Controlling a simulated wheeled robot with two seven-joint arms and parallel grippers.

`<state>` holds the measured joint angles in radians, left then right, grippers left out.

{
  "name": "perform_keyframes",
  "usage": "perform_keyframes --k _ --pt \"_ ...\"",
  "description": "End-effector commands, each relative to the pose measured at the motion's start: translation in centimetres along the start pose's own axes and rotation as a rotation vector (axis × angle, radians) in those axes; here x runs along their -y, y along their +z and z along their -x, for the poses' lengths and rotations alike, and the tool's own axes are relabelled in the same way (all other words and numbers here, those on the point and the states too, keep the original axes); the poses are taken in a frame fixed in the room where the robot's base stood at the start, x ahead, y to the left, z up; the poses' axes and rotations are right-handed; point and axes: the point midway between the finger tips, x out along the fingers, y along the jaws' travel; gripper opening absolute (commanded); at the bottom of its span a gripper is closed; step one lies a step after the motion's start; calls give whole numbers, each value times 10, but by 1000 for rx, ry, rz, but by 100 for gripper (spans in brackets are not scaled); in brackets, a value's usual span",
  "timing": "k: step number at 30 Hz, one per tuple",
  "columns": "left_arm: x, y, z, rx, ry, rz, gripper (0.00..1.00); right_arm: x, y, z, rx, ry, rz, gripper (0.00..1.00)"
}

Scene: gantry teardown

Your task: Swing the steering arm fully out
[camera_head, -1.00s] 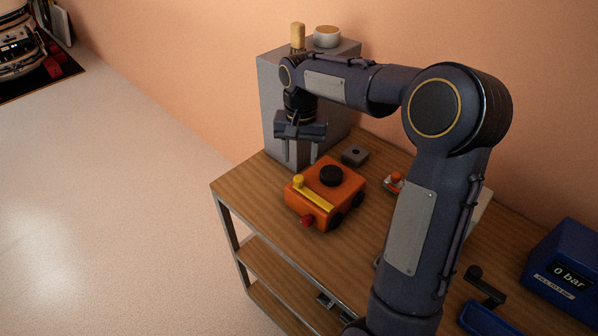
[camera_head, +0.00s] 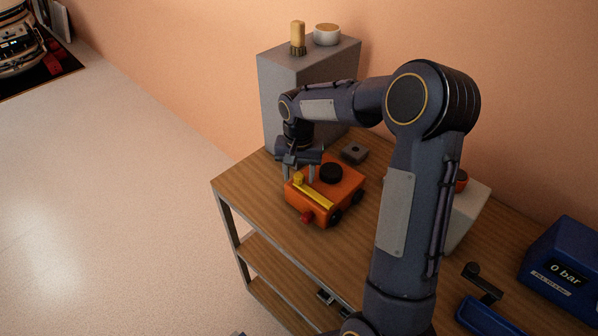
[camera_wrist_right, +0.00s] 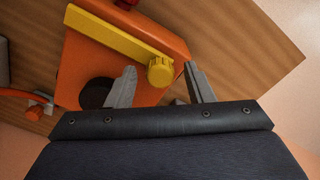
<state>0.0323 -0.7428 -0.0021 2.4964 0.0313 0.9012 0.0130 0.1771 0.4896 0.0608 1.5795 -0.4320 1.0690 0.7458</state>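The steering arm looks to be the yellow bar (camera_head: 318,196) with a round yellow knob (camera_head: 298,178) at one end. It lies along the edge of the top of an orange box (camera_head: 341,192) on the wooden bench. My right gripper (camera_head: 299,172) is open and low over the knob end. In the right wrist view the knob (camera_wrist_right: 161,71) shows between the two spread fingertips (camera_wrist_right: 160,68), with a visible gap on each side. I cannot tell how far down the fingers reach beside it. My left gripper is not in view.
The orange box also has a black round knob (camera_head: 331,173) and a red knob (camera_head: 306,217). A grey cabinet (camera_head: 285,95) stands behind it, and a small grey block (camera_head: 354,152) lies nearby. A blue box reading "0 bar" (camera_head: 565,262) is at right. Bench left of the box is clear.

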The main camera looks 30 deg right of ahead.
Motion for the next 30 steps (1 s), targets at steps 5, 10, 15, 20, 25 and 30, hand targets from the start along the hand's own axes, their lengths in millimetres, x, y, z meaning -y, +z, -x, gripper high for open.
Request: perform_keyframes --k 5,10,15,20,25,30 --pt "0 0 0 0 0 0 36 0 0 0 0 0 0 24" --pt "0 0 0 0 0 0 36 0 0 0 0 0 0 2" --pt "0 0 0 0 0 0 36 0 0 0 0 0 0 0" --pt "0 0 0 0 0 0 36 1 1 0 0 0 11 0" --pt "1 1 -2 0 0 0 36 4 6 0 0 0 64 0" --pt "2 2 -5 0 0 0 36 9 15 0 0 0 171 0"
